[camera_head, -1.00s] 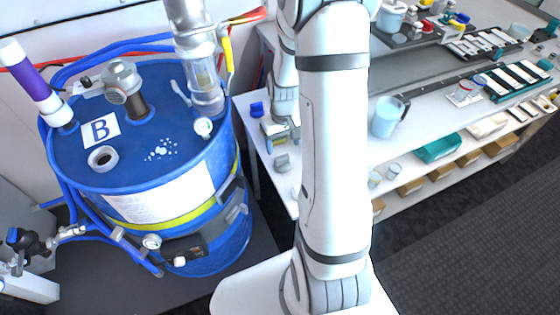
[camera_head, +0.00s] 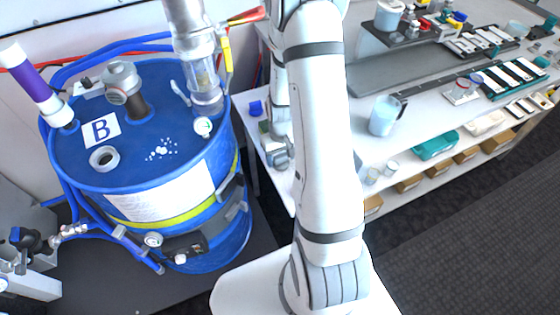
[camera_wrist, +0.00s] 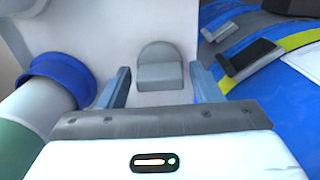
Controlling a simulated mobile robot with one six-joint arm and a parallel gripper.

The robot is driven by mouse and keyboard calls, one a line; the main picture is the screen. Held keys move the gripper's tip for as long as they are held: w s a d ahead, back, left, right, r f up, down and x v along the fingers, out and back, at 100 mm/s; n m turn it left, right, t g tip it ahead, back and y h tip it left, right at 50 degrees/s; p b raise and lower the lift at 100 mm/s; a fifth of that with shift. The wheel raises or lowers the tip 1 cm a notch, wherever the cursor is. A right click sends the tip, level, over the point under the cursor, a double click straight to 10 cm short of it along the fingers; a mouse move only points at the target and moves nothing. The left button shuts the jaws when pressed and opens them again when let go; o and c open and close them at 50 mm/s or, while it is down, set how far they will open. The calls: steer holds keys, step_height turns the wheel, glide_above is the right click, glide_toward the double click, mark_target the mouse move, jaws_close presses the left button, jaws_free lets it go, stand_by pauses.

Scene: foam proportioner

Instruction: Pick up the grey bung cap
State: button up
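The grey bung cap (camera_wrist: 160,70) stands on the white bench top in the wrist view, with a rounded upper part and a blockier lower part. My gripper (camera_wrist: 160,82) is open, with one blue-grey finger to the left of the cap and one to the right. The cap lies between the finger lines, with visible gaps on both sides. I cannot tell how far ahead of the fingertips it is. In the head view my arm's end is low over the left end of the bench, and I cannot clearly separate the cap from it.
A bottle with a blue collar (camera_wrist: 62,78) lies close left of my gripper in the wrist view. The blue drum (camera_head: 215,185) stands left of the white bench (camera_head: 440,100). A small blue item (camera_head: 256,108) and a clear jug (camera_head: 384,115) are on the bench.

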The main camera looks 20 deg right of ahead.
steer(key=c, duration=0.8)
steer(key=shift+r, duration=0.1)
steer(key=shift+c, duration=0.2)
